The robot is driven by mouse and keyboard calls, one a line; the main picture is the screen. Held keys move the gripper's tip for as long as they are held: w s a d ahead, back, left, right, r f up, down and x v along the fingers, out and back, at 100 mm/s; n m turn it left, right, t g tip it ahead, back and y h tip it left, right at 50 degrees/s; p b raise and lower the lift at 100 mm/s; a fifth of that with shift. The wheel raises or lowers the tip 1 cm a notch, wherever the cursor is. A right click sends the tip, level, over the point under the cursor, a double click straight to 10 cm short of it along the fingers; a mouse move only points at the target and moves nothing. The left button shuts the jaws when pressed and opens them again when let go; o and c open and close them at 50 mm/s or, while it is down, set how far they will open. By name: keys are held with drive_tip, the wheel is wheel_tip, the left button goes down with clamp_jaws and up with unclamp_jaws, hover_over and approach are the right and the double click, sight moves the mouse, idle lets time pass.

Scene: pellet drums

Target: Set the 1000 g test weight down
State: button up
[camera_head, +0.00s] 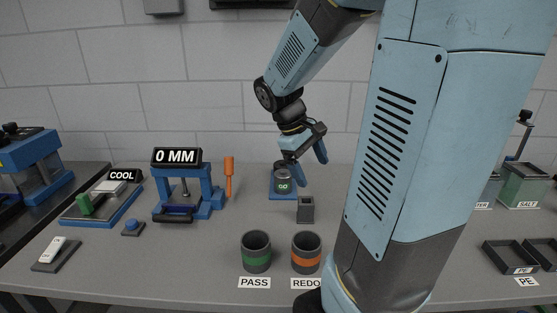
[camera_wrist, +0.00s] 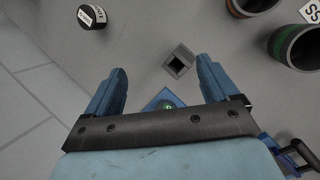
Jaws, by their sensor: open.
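A short black cylinder with a white label (camera_wrist: 91,16) stands on the bench at the upper left of the wrist view. It looks like the test weight, but its print is too small to read surely. It does not show in the head view, where my arm covers part of the bench. My gripper (camera_head: 311,171) is open above the back of the bench. In the wrist view its fingers (camera_wrist: 162,66) are spread with nothing held between them, and the cylinder is outside them, apart from the left finger.
A blue-based device with a green readout (camera_head: 283,183) is below my gripper. A square grey holder (camera_head: 305,210) stands before it. The PASS cup (camera_head: 256,252) and REDO cup (camera_head: 306,253) are nearer the front. A blue press (camera_head: 187,190) and orange-handled tool (camera_head: 229,177) stand left.

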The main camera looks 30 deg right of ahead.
drive_tip(key=s+a+r+m+t+y, duration=0.1)
drive_tip(key=s+a+r+t+y, duration=0.1)
drive_tip(key=a, duration=0.4)
drive_tip(key=s+a+r+m+t+y, duration=0.2)
drive_tip(key=s+a+r+t, duration=0.3)
drive_tip(key=s+a+r, duration=0.1)
drive_tip(key=shift+a+r+m+t, duration=0.25)
drive_tip(key=shift+a+m+t, duration=0.05)
drive_tip(key=shift+a, duration=0.3)
drive_tip(key=shift+s, duration=0.1)
